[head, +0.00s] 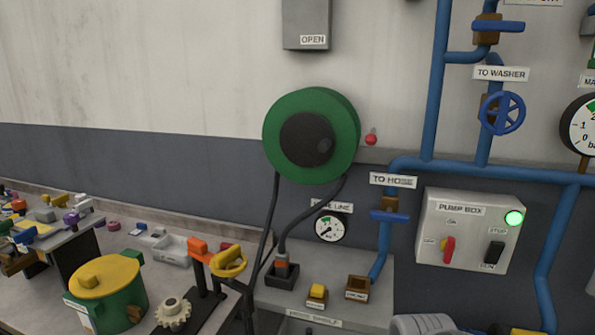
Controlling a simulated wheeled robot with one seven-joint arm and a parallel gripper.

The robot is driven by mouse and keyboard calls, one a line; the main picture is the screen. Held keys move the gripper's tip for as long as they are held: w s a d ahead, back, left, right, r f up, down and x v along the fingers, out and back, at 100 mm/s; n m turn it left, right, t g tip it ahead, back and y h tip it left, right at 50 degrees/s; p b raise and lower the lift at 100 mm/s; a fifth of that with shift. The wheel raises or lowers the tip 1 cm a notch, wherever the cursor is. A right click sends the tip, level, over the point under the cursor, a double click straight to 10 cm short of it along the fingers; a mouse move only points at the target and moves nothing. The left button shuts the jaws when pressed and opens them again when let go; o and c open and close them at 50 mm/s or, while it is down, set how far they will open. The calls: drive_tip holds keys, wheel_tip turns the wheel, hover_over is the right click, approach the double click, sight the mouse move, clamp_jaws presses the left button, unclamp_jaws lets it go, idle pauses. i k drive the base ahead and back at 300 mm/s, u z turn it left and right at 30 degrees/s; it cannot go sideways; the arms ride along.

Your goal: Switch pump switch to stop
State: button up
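The pump box (467,262) is a pale grey box on the wall at the right of the head view. Its black pump switch (494,252) sits at the lower right of the box face, with a STOP label (497,231) above it and a RUN label (487,267) below. I cannot tell which way the switch is tipped. A green lamp (514,218) at the box's upper right is lit. My gripper does not show in this view.
Blue pipes (480,170) run above and right of the box. A blue valve handle (389,216) is left of it. A green hose reel (340,103) hangs left of centre. A cluttered bench (124,240) fills the lower left, with a green pot (128,300).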

sight(496, 248)
drive_tip(key=z, duration=1.35)
